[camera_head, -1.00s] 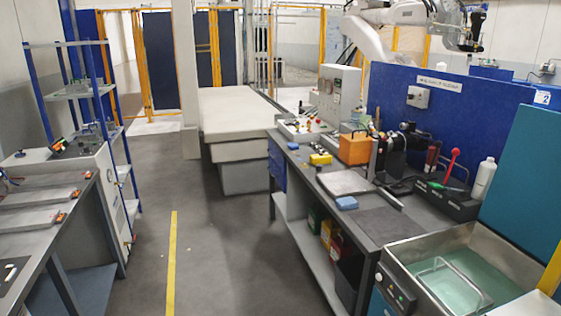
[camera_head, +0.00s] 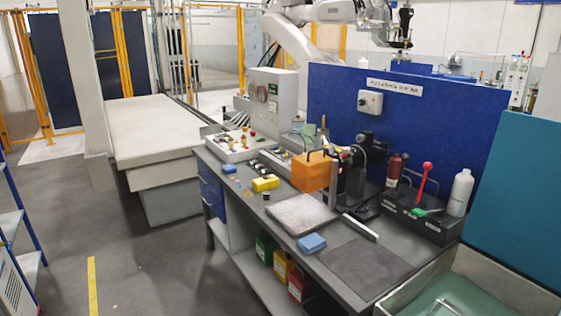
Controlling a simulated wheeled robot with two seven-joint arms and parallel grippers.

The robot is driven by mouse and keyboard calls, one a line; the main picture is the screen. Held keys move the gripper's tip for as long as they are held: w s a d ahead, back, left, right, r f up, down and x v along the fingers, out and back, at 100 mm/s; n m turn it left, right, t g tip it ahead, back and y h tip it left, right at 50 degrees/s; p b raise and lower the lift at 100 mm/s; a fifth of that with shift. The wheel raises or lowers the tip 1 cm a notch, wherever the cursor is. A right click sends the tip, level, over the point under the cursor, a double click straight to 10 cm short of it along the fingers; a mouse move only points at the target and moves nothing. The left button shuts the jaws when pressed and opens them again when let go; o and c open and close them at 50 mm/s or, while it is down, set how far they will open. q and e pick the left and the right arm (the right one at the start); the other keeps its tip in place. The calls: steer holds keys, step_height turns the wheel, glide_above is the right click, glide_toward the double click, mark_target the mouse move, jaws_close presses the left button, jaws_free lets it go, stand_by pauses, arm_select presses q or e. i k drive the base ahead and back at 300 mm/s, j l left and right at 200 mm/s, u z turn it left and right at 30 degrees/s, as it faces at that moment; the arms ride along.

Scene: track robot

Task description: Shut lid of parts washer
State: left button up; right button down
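The parts washer (camera_head: 400,299) is at the bottom right, a metal basin with greenish liquid and a wire handle inside, cut off by the picture's lower edge. A teal panel (camera_head: 520,205) stands upright behind the basin, like a raised lid. The basin is uncovered. Neither of my grippers is in view.
A grey workbench (camera_head: 370,268) runs left of the washer, carrying an orange box (camera_head: 312,171), a blue block (camera_head: 312,243), a black tray (camera_head: 418,218) and a white bottle (camera_head: 460,192). A blue partition (camera_head: 430,130) stands behind it. Open floor (camera_head: 150,275) lies at left.

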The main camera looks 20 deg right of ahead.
mark_target(514, 216)
steer(key=i+z, duration=0.6)
steer(key=z, duration=0.15)
steer(key=i+j+z, duration=0.15)
steer(key=z, duration=0.25)
steer(key=i+j, duration=0.05)
steer(key=i, duration=0.05)
